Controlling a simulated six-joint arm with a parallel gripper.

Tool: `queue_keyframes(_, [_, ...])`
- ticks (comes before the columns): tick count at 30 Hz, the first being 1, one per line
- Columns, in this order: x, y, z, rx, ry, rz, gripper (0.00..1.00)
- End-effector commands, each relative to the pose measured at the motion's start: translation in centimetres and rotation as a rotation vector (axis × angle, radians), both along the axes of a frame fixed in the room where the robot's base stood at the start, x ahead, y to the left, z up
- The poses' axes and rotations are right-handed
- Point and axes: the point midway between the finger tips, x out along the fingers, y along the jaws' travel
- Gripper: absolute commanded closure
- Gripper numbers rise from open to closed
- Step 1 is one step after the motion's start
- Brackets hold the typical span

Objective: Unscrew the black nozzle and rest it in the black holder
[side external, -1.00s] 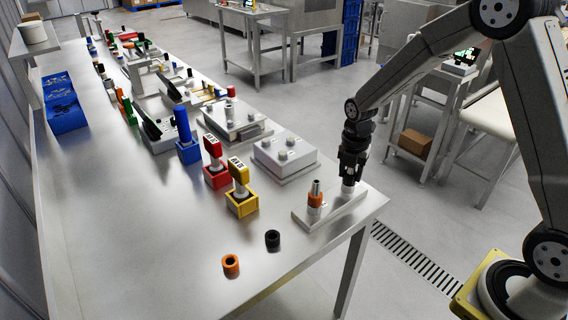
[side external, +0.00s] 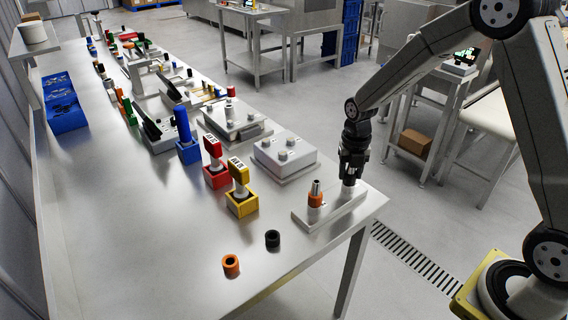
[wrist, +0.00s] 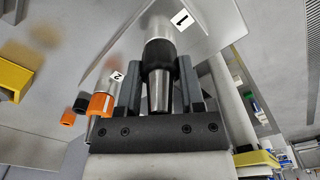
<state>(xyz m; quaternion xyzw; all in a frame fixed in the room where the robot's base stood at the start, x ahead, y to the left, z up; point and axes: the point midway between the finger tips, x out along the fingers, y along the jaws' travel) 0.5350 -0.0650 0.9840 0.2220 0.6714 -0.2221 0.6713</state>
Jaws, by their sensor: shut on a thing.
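The black nozzle (wrist: 158,52), a metal tip with a black collar, stands on the plate (side external: 308,217) by the label 1. My gripper (wrist: 158,88) points down over it, with one finger on each side, shut on it. In the side view my gripper (side external: 351,176) hides most of the nozzle at the plate's far end. The black holder (side external: 272,239) is a small open ring on the table, left of the plate; it also shows in the wrist view (wrist: 81,105). It looks empty.
An orange nozzle (side external: 315,200) stands upright on the same plate, close to my gripper. An orange holder (side external: 231,266) sits beside the black one. Yellow (side external: 242,205) and red (side external: 216,179) blocks with stamps stand farther back. The table (side external: 150,240) is clear at left.

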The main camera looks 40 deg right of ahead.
Motion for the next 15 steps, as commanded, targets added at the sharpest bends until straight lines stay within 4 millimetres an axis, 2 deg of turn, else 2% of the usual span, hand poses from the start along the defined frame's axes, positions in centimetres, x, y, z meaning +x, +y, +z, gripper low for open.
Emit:
queue_keyframes(8, [0.05, -0.01, 0.03, 0.000, -0.002, 0.047, 1.00])
queue_keyframes(15, [0.05, -0.01, 0.05, 0.000, -0.002, 0.198, 1.00])
